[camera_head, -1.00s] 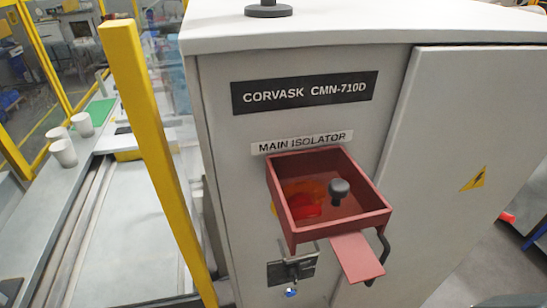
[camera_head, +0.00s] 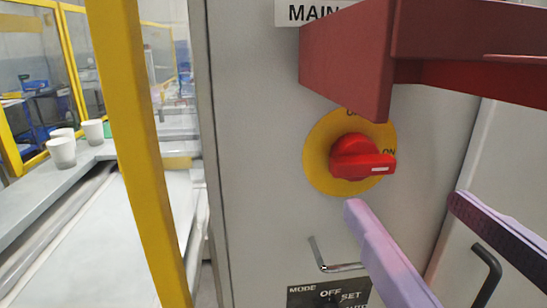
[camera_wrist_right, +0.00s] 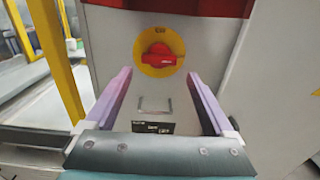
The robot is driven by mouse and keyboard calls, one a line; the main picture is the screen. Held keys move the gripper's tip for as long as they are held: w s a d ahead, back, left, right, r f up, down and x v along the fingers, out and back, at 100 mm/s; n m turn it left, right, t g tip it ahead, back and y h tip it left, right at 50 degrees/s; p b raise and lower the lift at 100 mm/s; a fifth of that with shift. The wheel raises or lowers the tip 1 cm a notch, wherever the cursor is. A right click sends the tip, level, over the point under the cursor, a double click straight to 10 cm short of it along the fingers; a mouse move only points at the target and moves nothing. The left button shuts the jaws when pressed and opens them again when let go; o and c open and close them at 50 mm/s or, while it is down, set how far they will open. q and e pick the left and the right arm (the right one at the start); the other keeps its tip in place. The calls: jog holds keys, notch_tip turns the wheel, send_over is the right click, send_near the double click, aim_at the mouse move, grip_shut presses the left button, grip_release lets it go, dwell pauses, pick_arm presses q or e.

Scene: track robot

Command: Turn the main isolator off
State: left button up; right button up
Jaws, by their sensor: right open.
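The main isolator is a red rotary knob (camera_head: 360,158) on a round yellow plate (camera_head: 320,172) on the grey cabinet front. Its white mark points right, at the word ON. In the right wrist view, the knob (camera_wrist_right: 158,60) shows upright-on between and beyond my finger tips. My right gripper (camera_head: 406,203) is open and empty, its two lilac fingers below and to the right of the knob in the head view. I see no contact with the knob. It also shows in the right wrist view (camera_wrist_right: 158,76). My left gripper is not in view.
A dark red hood (camera_head: 350,65) juts out above the knob. A wire handle (camera_head: 335,266) and a black MODE plate (camera_head: 328,296) sit below it. A black door handle (camera_head: 487,272) is at right. A yellow post (camera_head: 140,150) stands left of the cabinet.

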aim_at(367, 165)
jog(key=w+p, duration=0.1)
jog(key=w, duration=0.2)
jog(key=w+p, duration=0.2)
jog(key=w, duration=0.2)
jog(key=shift+w+a+r+p, duration=0.2)
jog(key=shift+w+p, duration=0.1)
jog(key=shift+w+f, duration=0.15)
jog(key=shift+w, duration=0.55)
jog(key=shift+c, duration=0.2)
jog(key=c, duration=1)
